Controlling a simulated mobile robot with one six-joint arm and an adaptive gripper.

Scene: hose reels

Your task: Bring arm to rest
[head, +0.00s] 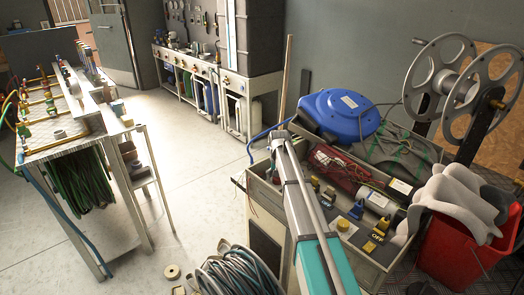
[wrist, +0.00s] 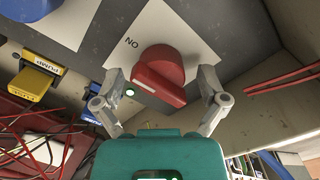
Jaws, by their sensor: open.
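In the wrist view my gripper (wrist: 162,76) is open, with one grey finger on each side of a red rotary switch (wrist: 160,68). Nothing is visibly clamped, and I cannot tell whether a finger touches the switch. In the head view my arm (head: 300,200) reaches from the bottom edge up over the left side of a grey control box (head: 375,258). My gripper cannot be made out there.
A blue hose reel (head: 340,113), grey reel (head: 432,75) and red bin (head: 465,250) stand around the box. Open floor (head: 195,185) lies left, before a hose bench (head: 85,140).

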